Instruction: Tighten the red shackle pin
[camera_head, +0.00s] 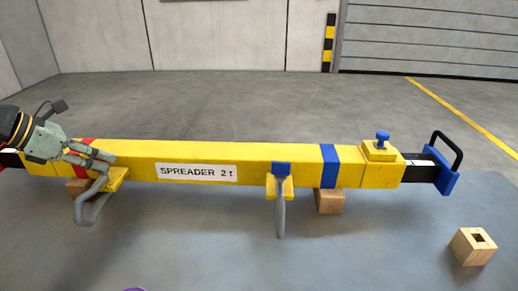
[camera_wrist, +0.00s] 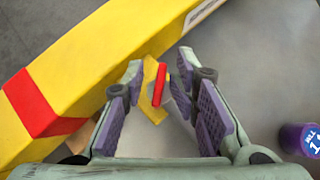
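The red shackle pin (camera_wrist: 158,84) shows in the wrist view as a short red bar beside a yellow lug (camera_wrist: 150,100) under the beam's edge. My gripper (camera_wrist: 160,66) is open, with one finger on each side of the red bar. A gap shows between the bar and the left finger; the bar lies closer to the right finger, and I cannot tell if they touch. In the head view my gripper (camera_head: 108,162) is at the left end of the yellow spreader beam (camera_head: 280,155), above a grey shackle (camera_head: 93,205). The red pin is not clearly visible there.
A second grey shackle (camera_head: 281,215) with a blue pin tab (camera_head: 281,169) hangs mid-beam. A blue knob (camera_head: 382,138) and black handle (camera_head: 458,150) are at the right. A wooden block (camera_head: 473,246) stands front right. A purple cylinder (camera_wrist: 300,140) stands at the wrist view's right.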

